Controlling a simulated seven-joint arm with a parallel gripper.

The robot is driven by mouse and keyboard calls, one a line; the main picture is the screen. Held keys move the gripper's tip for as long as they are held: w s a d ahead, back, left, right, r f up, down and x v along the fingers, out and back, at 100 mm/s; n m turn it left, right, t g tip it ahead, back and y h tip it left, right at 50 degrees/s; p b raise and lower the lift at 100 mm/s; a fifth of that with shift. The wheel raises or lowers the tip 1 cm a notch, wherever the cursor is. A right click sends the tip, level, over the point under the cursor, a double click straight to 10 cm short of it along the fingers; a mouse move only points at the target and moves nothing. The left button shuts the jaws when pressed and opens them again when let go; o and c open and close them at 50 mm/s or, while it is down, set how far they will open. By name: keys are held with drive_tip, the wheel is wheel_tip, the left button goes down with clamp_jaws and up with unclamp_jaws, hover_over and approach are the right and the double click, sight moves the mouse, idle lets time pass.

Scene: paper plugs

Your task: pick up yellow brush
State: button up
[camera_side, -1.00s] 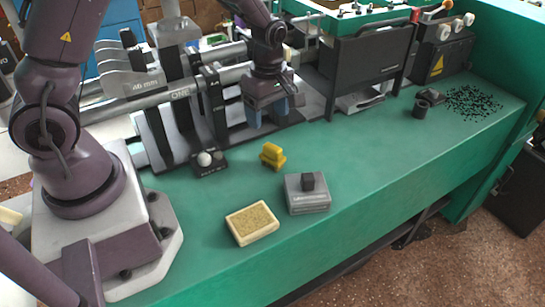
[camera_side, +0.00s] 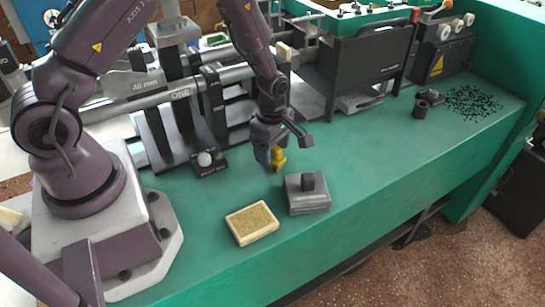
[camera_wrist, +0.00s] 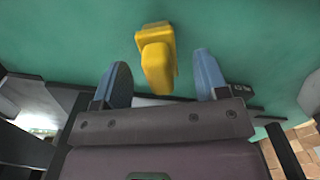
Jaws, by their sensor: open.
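The yellow brush (camera_side: 279,159) sits on the green bench top, partly hidden behind my gripper in the side view. In the wrist view the yellow brush (camera_wrist: 157,58) shows a blocky handle on a wider base, ahead of and roughly between my fingers. My gripper (camera_side: 268,156) is low over the bench, beside the brush. Its two blue fingertips are spread apart in the wrist view (camera_wrist: 161,80), with nothing held between them. I cannot tell from these views whether a finger touches the brush.
A grey block with a dark knob (camera_side: 307,193) stands close in front of the brush. A tan sponge-like pad (camera_side: 252,223) lies to its left. A black holder with a white ball (camera_side: 207,162) is behind left.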

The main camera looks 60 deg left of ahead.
wheel_tip(320, 180, down, 2)
drive_tip(key=shift+f, duration=0.2)
drive_tip(key=c, duration=1.1)
drive_tip(key=shift+r, duration=0.15)
